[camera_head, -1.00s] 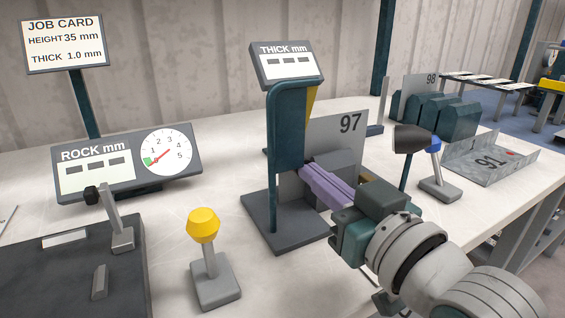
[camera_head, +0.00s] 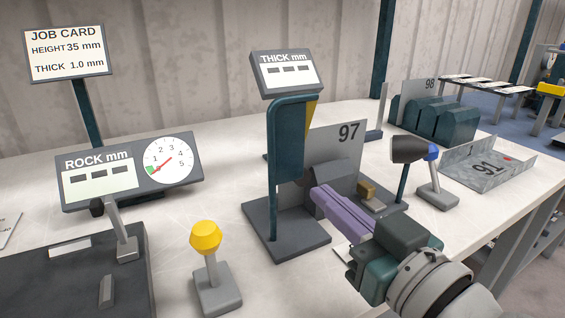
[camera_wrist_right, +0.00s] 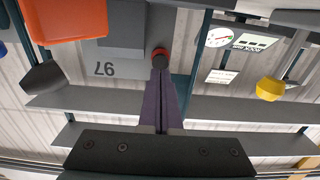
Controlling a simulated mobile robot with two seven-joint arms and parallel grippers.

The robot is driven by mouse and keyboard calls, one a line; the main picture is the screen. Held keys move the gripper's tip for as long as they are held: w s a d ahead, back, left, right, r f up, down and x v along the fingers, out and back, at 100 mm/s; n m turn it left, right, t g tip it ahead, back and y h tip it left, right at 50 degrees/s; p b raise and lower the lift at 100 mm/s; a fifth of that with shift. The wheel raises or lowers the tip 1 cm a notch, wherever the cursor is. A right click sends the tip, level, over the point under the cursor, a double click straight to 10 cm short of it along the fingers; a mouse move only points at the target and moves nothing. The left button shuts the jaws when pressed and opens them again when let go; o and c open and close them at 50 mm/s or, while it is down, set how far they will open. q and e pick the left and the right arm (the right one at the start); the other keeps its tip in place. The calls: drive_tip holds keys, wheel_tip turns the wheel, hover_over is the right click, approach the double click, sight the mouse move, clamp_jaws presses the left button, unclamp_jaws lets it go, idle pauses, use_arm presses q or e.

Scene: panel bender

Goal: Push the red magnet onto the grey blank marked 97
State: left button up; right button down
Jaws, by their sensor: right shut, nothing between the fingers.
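The grey blank (camera_head: 337,143) marked 97 stands upright behind the teal post of the thickness gauge; it shows upside down in the right wrist view (camera_wrist_right: 125,69). The red magnet (camera_wrist_right: 160,57), a short dark cylinder with a red rim, is just beyond my right fingertips in the wrist view, by the blank's edge. I cannot tell whether it touches the blank or the fingers. I cannot make it out in the head view. My right gripper (camera_head: 317,192), with purple fingers, is shut and empty, in front of the blank. My left gripper is not in view.
The thickness gauge (camera_head: 287,140) stands close left of my right fingers. A yellow-knobbed post (camera_head: 205,238) stands at front centre. A dark cone on a stand (camera_head: 408,149) and tray 91 (camera_head: 489,165) are to the right. An orange block (camera_wrist_right: 70,18) shows in the wrist view.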

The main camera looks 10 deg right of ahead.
drive_tip(key=shift+p+v, duration=1.2)
drive_tip(key=shift+v, duration=1.35)
drive_tip(key=shift+p+v, duration=0.45)
drive_tip(key=shift+v, duration=0.9)
drive_tip(key=shift+r, duration=0.15)
drive_tip(key=shift+r+g+h+p, duration=0.1)
drive_tip(key=shift+g+h+p, duration=0.2)
drive_tip(key=shift+p, duration=0.05)
drive_tip(key=g+p, duration=0.1)
drive_tip(key=g+h+p, duration=0.1)
drive_tip(key=shift+s+d+r+m+g, duration=0.15)
drive_tip(key=shift+s+m+g, duration=0.15)
drive_tip(key=shift+s+m, duration=0.1)
drive_tip(key=s+d+r+g+h+p, duration=0.1)
drive_tip(key=s+d+r+g+p, duration=0.15)
drive_tip(key=s, duration=0.35)
drive_tip(key=s+d+r+m+g+h+p, duration=0.1)
drive_tip(key=s+g+h+p, duration=0.1)
drive_tip(key=s+g, duration=0.25)
drive_tip(key=s+d+r+g+h+p, duration=0.1)
drive_tip(key=s+d+r+g+p, duration=0.15)
drive_tip(key=s, duration=0.35)
wheel_tip(320, 180, up, 36)
drive_tip(key=p, duration=3.6)
drive_tip(key=shift+a+r+g+p, duration=0.2)
drive_tip(key=shift+a+g+p, duration=0.1)
drive_tip(key=shift+g+p, duration=0.1)
